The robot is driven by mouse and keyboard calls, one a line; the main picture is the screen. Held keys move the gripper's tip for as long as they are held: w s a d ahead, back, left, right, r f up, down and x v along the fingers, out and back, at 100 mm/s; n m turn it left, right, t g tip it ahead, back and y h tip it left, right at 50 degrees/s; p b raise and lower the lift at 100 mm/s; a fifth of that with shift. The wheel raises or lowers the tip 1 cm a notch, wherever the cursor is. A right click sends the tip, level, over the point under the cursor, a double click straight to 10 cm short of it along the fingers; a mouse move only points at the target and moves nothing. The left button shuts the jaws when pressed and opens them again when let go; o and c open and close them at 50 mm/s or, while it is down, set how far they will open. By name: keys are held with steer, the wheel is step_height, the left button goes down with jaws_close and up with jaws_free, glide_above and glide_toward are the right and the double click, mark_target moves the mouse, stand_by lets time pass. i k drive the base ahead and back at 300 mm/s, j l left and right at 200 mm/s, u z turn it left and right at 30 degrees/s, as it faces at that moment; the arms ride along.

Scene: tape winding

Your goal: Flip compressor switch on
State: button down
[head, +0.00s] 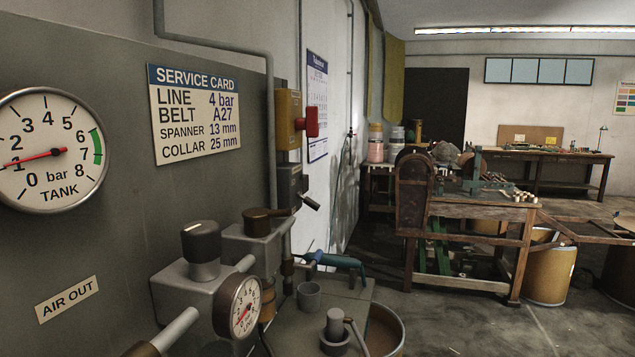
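A yellow switch box (289,119) with a red handle (312,122) is fixed to the wall right of the service card. My gripper is not in view.

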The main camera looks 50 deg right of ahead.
mark_target(308, 201)
steer(key=l+u, duration=0.1)
steer(key=l, duration=2.1)
steer(key=l+u, duration=0.1)
steer(key=l, duration=2.1)
